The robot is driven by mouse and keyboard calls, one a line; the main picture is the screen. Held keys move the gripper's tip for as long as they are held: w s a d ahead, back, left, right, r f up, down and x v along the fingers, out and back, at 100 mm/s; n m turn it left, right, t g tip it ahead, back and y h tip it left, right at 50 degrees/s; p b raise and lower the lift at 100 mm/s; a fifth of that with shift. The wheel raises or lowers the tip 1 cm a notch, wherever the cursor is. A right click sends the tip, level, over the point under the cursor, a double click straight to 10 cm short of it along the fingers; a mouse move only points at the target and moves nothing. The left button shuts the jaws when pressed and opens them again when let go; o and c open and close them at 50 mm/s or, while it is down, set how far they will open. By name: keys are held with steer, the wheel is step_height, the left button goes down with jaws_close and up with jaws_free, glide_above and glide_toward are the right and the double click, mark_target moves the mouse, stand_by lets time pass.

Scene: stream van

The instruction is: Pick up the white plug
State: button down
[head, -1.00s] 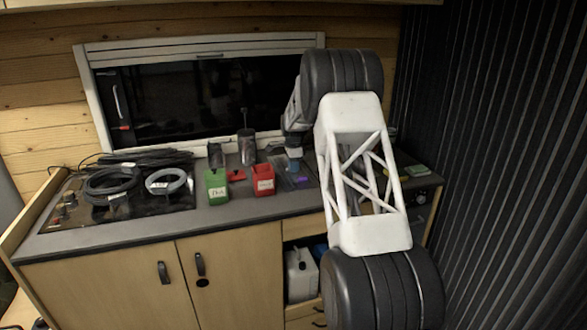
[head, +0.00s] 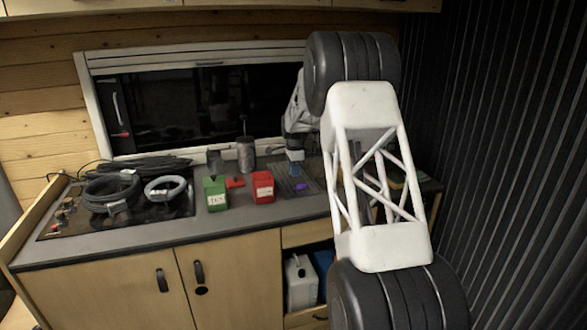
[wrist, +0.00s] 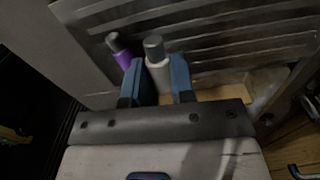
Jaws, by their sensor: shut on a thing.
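The white plug (wrist: 158,70) is a pale cylinder with a dark grey top, seen in the wrist view between two blue fingers. My gripper (wrist: 159,82) is shut on it, with one finger on each side. In the head view my gripper (head: 295,168) is low over the grooved right part of the counter. The plug cannot be made out there. Whether it touches the surface below is unclear.
A purple plug (wrist: 122,58) with a dark top stands just left of the gripper; it also shows in the head view (head: 301,187). A red bin (head: 262,187) and a green bin (head: 215,193) stand to the left, near two dark cylinders. Coiled cables (head: 112,192) lie farther left.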

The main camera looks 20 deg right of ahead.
steer(key=shift+s+a+r, duration=0.15)
steer(key=shift+s+a, duration=0.15)
steer(key=shift+s, duration=1.5)
steer(key=shift+s+a+r, duration=0.2)
steer(key=shift+s+a, duration=0.1)
steer(key=shift+s, duration=1.5)
steer(key=shift+s+a+r, duration=0.15)
steer(key=shift+s+a, duration=0.15)
steer(key=shift+s, duration=1.5)
